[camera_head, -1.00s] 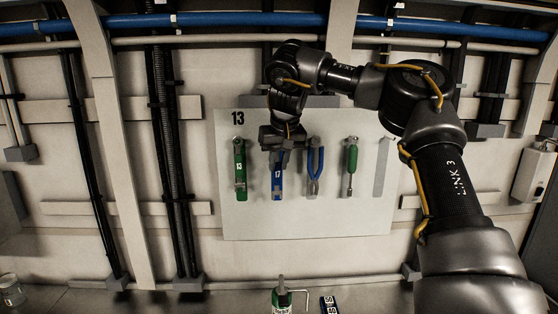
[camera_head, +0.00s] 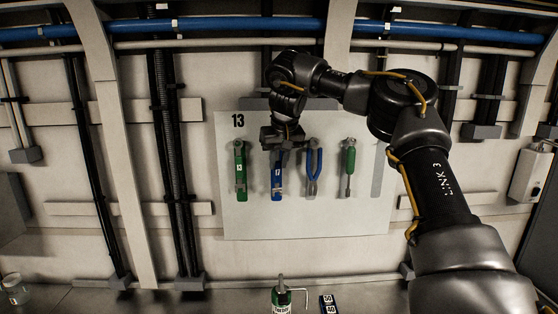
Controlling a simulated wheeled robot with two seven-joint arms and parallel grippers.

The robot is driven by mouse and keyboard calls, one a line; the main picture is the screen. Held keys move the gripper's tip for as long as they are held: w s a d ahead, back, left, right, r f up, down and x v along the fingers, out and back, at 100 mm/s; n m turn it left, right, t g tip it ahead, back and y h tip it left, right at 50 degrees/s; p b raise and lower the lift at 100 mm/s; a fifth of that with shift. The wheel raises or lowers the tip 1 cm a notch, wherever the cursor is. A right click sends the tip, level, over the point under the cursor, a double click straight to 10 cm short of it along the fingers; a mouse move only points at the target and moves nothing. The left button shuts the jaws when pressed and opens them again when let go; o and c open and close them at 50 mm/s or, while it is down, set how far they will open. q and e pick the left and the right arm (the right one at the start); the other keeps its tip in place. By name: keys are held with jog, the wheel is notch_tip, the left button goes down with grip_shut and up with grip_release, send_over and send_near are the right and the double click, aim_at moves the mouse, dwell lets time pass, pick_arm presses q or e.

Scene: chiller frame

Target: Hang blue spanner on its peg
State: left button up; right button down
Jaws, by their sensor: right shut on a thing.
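The blue spanner (camera_head: 277,182) hangs upright at the tool board (camera_head: 255,222), over its second place from the left. My right gripper (camera_head: 277,144) is at its top end and shut on it. The gripper hides the spanner's head and the peg, so I cannot tell whether the spanner is on the peg. My left gripper is not in view.
A green spanner (camera_head: 241,178) hangs to the left. Blue pliers (camera_head: 314,170) and a green screwdriver (camera_head: 348,168) hang to the right. A grey outline (camera_head: 378,175) at the right is partly bare.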

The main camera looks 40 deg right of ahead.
jog(key=shift+d+f, duration=0.1)
jog(key=shift+f, duration=0.25)
